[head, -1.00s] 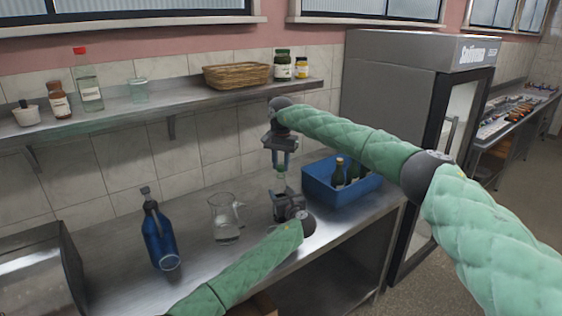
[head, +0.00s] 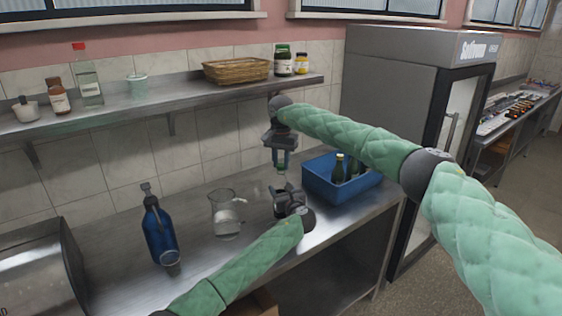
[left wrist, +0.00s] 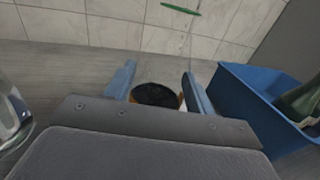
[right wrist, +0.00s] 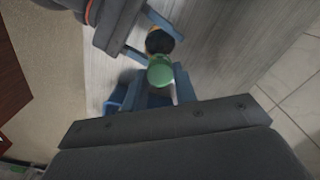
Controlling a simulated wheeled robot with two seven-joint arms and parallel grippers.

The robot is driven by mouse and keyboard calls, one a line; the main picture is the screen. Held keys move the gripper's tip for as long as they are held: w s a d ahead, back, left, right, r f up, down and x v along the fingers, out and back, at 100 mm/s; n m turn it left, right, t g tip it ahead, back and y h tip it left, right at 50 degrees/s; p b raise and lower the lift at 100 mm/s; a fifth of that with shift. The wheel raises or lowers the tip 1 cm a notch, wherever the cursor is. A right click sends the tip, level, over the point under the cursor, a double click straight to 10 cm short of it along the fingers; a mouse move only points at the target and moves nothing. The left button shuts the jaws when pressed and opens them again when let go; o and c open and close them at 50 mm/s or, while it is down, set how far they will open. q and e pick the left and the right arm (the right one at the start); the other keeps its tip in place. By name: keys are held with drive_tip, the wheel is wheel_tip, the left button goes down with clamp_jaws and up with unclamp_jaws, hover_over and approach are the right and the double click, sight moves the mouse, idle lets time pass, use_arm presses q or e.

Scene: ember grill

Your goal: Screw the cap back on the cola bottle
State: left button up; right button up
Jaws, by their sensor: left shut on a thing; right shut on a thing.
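My left gripper (head: 287,192) is shut on the cola bottle, low over the counter. In the left wrist view the bottle (left wrist: 157,95) shows as a dark round shape with an orange-tan edge between the two fingers. My right gripper (head: 281,168) points down above the left one and is shut on the green cap. The cap (right wrist: 160,73) shows between its fingers in the right wrist view, with the dark bottle top (right wrist: 160,42) just beyond. In the head view a small gap shows between the two grippers. Most of the bottle is hidden.
A blue crate (head: 322,191) with green bottles stands close on the right. A glass jug (head: 226,214) and a blue siphon bottle (head: 160,235) stand to the left on the steel counter. A shelf (head: 190,102) runs above along the wall.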

drive_tip(key=shift+f, duration=0.3)
